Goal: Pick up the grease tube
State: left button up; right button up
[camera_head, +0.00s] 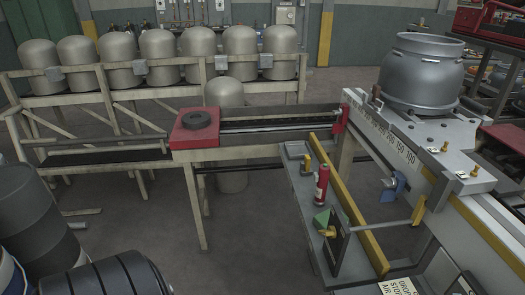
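A slim red tube (321,184), which looks like the grease tube, stands upright on a narrow grey side shelf (305,211) right of the middle. Nothing holds it. A green wedge-shaped item (321,218) and a dark upright plate (337,243) are nearer on the same shelf. A small yellow and dark item (306,164) is just behind the tube. Neither of my grippers is in view.
A yellow rail (349,208) runs along the shelf's right side. A large grey cylinder (421,75) sits on the machine bed at right. A red-ended bench (196,131) stands behind. Dark drums (30,215) crowd the left. The floor in front of the bench is clear.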

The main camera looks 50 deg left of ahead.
aim_at(319, 201)
jog(key=k+j+u, duration=0.1)
jog(key=u, duration=0.3)
jog(key=j+u, duration=0.25)
jog(key=u, duration=0.2)
jog(key=j+z, duration=0.1)
jog(key=i+j, duration=0.05)
jog(key=j, duration=0.05)
